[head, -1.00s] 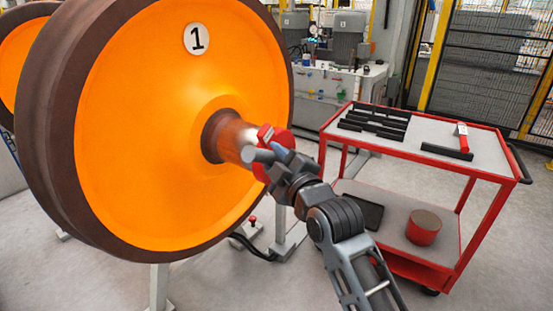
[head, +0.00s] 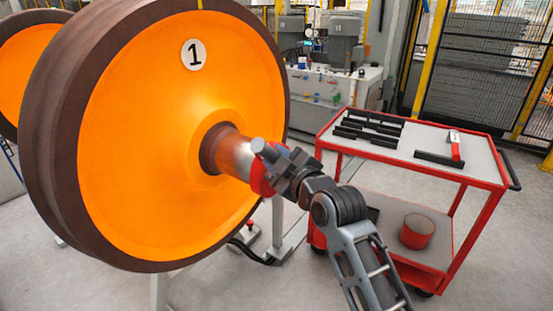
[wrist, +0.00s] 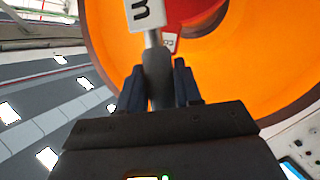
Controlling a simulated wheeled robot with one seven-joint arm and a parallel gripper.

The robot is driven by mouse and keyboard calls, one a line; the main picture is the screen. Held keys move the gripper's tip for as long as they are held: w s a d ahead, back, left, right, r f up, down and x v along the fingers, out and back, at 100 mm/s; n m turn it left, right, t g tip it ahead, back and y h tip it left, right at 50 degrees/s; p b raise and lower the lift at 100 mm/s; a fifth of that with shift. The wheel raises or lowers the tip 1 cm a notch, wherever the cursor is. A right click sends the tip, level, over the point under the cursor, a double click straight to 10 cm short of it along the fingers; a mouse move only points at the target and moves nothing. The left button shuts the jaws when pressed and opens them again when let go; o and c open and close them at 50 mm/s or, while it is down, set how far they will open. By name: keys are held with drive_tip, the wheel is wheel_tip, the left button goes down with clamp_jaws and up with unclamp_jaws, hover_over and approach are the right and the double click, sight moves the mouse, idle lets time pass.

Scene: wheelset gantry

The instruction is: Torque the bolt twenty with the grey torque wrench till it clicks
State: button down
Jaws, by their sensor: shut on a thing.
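My gripper (head: 280,165) is at the end of the axle stub (head: 236,156) of the orange wheel (head: 150,130). It is shut on a grey shaft, which I take to be the grey torque wrench (wrist: 157,72), held between the dark fingers in the wrist view. A rounded grey end (head: 259,146) sticks out beyond the fingers in the head view. A red part (head: 262,175) at the axle end is mostly hidden behind the gripper. I cannot pick out bolt twenty or tell whether the wrench touches a bolt.
A red cart (head: 330,135) stands to the right. On its top lie several black bars (head: 370,130), another bar (head: 447,160) and a red-handled tool (head: 455,146). A red round block (head: 418,232) is on its lower shelf.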

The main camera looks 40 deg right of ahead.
drive_tip(key=d+r+m, duration=0.1)
drive_tip(key=w+d+r, duration=0.1)
drive_tip(key=shift+d+r+m+g+y, duration=0.3)
drive_tip(key=shift+m+g, duration=0.1)
drive_tip(key=d+r+m, duration=0.1)
drive_tip(key=w+d, duration=0.1)
drive_tip(key=d, duration=0.1)
drive_tip(key=shift+r+m+g+y, duration=0.3)
drive_tip(key=shift+r+m+g, duration=0.1)
drive_tip(key=shift+d+r, duration=0.1)
drive_tip(key=shift+d, duration=0.05)
drive_tip(key=shift+w+d, duration=0.1)
drive_tip(key=d, duration=0.1)
drive_tip(key=d+m, duration=0.1)
drive_tip(key=w+d+r+m+g+y, duration=0.1)
drive_tip(key=shift+w+d, duration=0.1)
drive_tip(key=shift+d, duration=0.1)
